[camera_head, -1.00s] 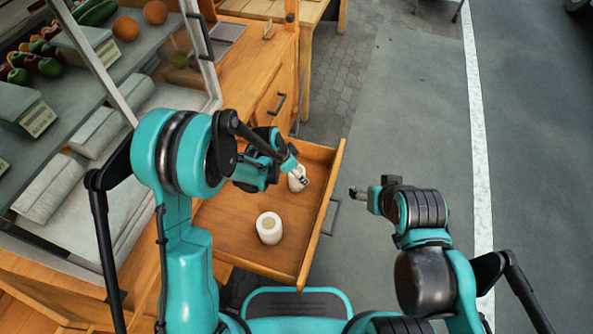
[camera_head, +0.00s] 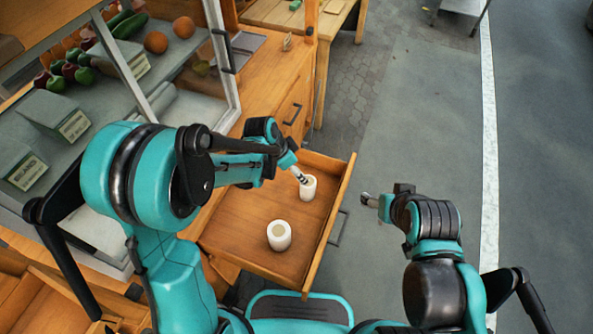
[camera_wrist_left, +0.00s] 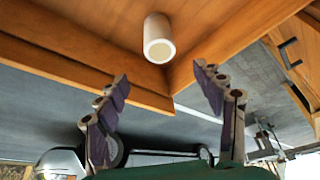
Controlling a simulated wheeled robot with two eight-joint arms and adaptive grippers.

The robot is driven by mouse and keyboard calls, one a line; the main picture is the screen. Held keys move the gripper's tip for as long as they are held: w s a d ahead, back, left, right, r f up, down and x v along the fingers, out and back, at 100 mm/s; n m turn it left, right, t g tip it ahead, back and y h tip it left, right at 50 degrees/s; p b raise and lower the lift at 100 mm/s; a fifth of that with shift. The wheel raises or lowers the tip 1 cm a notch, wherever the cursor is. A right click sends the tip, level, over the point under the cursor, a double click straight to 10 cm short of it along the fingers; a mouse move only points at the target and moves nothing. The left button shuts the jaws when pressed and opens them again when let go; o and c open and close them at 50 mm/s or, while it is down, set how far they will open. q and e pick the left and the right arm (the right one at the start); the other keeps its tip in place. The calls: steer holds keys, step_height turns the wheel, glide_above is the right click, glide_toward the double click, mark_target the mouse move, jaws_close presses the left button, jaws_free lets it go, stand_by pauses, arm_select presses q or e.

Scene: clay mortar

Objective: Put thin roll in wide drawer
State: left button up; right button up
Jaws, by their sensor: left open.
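The open wooden drawer (camera_head: 240,247) holds two white rolls standing apart. The narrower-looking, thin roll (camera_head: 309,190) is upright near the far right corner; the thicker one (camera_head: 279,236) stands nearer. My left gripper (camera_head: 302,179) is at the upper left of the thin roll, partly over its edge in the head view. In the left wrist view, the open fingers (camera_wrist_left: 165,98) have empty space between them, and the thin roll (camera_wrist_left: 158,38) is beyond the tips, by the drawer corner. My right gripper (camera_head: 368,200) hangs outside the drawer, right of it; its fingers are too small to read.
A glass display case (camera_head: 185,60) with fruit, vegetables and boxes stands at the left. A closed drawer (camera_head: 295,110) with a dark handle is behind the open one. Wooden compartments (camera_head: 20,285) show at the lower left. The pavement at the right is clear.

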arm_select(q)
steer(key=s+a+r+n+t+y, duration=0.3)
steer(key=s+a+r+n+t, duration=0.1)
steer(key=s+a+r+n, duration=0.7)
steer(key=s+a+r, duration=0.3)
steer(key=s, duration=0.2)
steer(key=shift+s+r+t+y, duration=0.25)
steer(key=shift+s+t+y, duration=0.05)
steer(key=shift+s+y, duration=0.1)
steer(key=shift+a, duration=0.1)
